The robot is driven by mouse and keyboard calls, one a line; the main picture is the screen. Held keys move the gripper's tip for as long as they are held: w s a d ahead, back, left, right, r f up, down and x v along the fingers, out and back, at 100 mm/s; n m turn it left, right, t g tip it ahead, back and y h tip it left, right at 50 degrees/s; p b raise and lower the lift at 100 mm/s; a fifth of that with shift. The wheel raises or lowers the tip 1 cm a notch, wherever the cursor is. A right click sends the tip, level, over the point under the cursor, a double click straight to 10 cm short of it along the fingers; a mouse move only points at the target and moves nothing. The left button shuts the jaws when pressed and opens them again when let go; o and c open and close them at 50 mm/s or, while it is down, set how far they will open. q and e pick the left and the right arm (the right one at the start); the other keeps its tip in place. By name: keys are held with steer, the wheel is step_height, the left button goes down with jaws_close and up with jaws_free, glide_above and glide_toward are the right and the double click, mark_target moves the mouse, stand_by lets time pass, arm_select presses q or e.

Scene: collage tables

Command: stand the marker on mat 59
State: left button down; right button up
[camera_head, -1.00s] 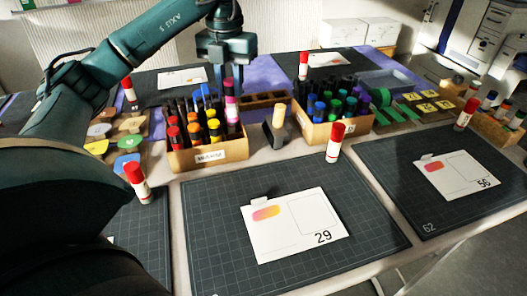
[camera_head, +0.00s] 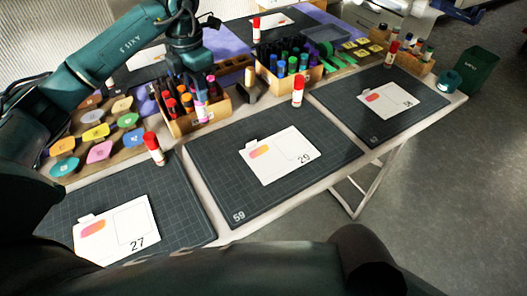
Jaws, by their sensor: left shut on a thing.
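Mat 59 (camera_head: 215,180) is the dark gridded cutting mat in the middle of the front row, with its number at the near left corner. A white card marked 29 (camera_head: 283,157) lies on it, and the mat is bare around the card. My left gripper (camera_head: 199,94) points down over the left wooden marker box (camera_head: 182,125). My right gripper does not show.
Red-capped glue sticks stand behind mat 59 (camera_head: 298,92) and at its left (camera_head: 154,148). A second marker box (camera_head: 290,68), a dark block with a pale top (camera_head: 249,81) and mats with cards 27 (camera_head: 118,231) and 56 (camera_head: 388,100) flank it.

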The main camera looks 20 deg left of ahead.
mark_target(204, 122)
arm_select(q)
steer(key=shift+s+d, duration=0.1)
steer(key=shift+s, duration=0.1)
step_height(204, 122, down, 10)
steer(key=shift+p, duration=0.4)
steer(key=shift+f, duration=0.1)
steer(key=shift+f, duration=0.15)
steer(key=c, duration=1.2)
jaws_free()
steer(key=shift+r, duration=0.4)
step_height(204, 122, up, 12)
steer(key=shift+f+b, duration=0.2)
steer(key=shift+b, duration=0.3)
